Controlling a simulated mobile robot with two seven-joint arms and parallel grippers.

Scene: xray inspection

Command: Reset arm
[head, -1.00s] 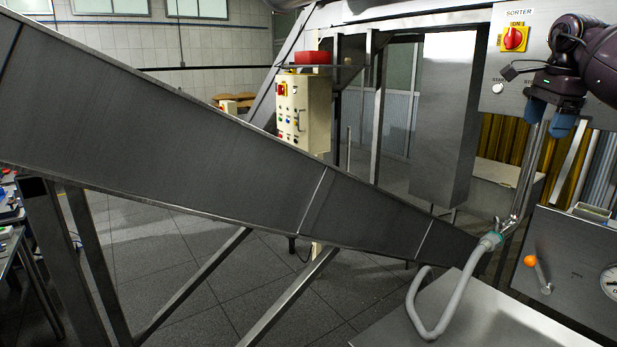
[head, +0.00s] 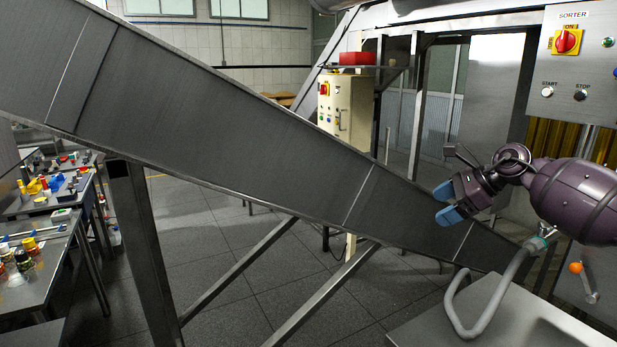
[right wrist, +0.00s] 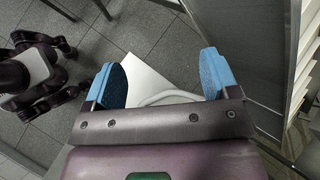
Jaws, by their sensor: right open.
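My right gripper (head: 447,203) comes in from the right in the head view. Its two blue fingertips are spread apart and nothing is between them. It stands in front of the lower part of the sloping metal conveyor side. In the right wrist view the blue fingers (right wrist: 165,78) are also apart, with a pale tabletop, a grey hose and floor tiles beyond them. My left gripper does not show in the head view.
The sloping conveyor (head: 225,110) crosses the head view. The sorter panel (head: 572,65) with a red switch is at upper right. A grey hose (head: 490,312) hangs over a metal table (head: 520,325). Tables with small items (head: 60,187) stand at left.

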